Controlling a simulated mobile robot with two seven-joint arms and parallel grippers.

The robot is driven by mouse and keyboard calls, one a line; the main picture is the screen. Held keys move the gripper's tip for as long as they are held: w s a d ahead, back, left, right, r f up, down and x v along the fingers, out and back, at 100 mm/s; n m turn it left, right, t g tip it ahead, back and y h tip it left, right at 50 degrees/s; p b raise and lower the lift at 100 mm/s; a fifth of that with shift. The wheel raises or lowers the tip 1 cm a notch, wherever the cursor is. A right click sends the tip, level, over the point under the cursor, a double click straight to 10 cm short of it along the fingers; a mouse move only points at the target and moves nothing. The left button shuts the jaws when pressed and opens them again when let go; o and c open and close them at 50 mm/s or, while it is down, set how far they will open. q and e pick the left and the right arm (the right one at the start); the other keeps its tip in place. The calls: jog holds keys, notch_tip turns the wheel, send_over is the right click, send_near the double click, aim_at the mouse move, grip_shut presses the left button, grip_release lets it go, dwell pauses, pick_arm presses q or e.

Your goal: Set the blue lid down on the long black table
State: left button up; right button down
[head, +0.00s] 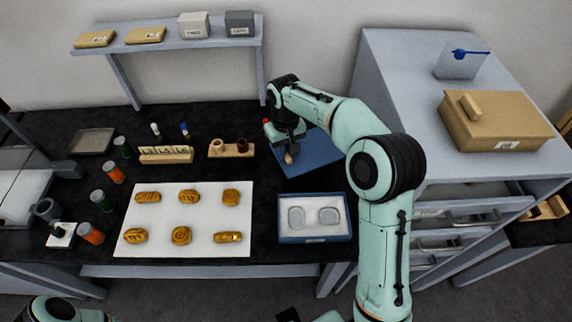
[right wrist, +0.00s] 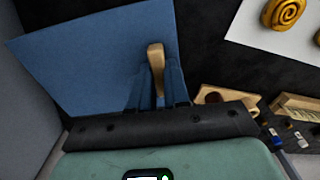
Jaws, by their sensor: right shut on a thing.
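The blue lid (head: 318,152) is a flat blue panel with a pale wooden handle (head: 289,158). In the head view it shows over the back right of the long black table (head: 262,190), beside the grey cabinet. My right gripper (head: 290,149) points down and is shut on the handle. In the right wrist view the lid (right wrist: 85,62) spreads out beyond the fingers, with the handle (right wrist: 156,57) between them. I cannot tell whether the lid touches the table. My left gripper is out of view.
An open blue box (head: 314,238) with two clear inserts stands in front of the lid. Left of it lies a white sheet (head: 208,208) with several pastries. A wooden holder (head: 231,154) stands left of the lid. The grey cabinet (head: 375,75) bounds the right side.

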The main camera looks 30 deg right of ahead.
aim_at(285, 163)
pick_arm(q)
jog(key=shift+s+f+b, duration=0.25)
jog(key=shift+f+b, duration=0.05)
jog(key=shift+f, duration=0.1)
pick_arm(e)
jog(key=shift+f, duration=3.15)
jog(key=shift+f, duration=0.2)
jog(key=c, duration=1.1)
grip_release()
jog(key=shift+r, duration=0.2)
notch_tip(285, 163, up, 12)
jog(key=shift+r+p, duration=0.1)
jog(key=shift+p, duration=0.7)
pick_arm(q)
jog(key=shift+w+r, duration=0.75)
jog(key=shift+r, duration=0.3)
